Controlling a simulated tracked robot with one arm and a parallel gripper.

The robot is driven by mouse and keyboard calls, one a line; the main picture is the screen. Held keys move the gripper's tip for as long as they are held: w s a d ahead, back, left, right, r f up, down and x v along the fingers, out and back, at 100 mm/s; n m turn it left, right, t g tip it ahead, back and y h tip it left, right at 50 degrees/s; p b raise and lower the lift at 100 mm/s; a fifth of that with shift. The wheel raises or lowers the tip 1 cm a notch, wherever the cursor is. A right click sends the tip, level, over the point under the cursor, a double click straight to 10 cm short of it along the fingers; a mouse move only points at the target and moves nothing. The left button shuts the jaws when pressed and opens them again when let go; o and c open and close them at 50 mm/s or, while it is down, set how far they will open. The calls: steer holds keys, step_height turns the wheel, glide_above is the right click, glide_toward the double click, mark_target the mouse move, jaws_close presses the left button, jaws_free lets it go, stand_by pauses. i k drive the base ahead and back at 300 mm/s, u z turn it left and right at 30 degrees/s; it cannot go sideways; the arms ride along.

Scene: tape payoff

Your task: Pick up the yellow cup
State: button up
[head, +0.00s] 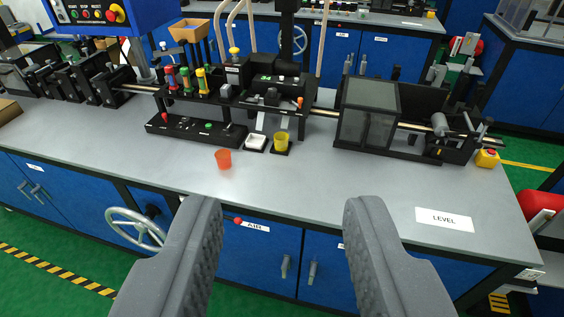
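The yellow cup (281,142) stands upright on a small black stand at the front of the machine on the grey workbench (330,192). My gripper (282,208) is in the foreground with its two grey fingers wide apart. Nothing is between the fingers, and the cup is beyond them, up the picture. The fingers' tips show against the bench's front edge; the cup is not touched.
An orange-red cup (223,159) stands on the bench left of the yellow cup. A small white tray (256,142) is just left of the yellow cup. A clear-sided box (367,115) stands to the right. A handwheel (137,229) sticks out at the bench front.

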mark_target(281, 139)
steer(key=k, duration=0.8)
steer(key=u, duration=0.4)
steer(key=i, duration=2.7)
steer(key=z, duration=0.9)
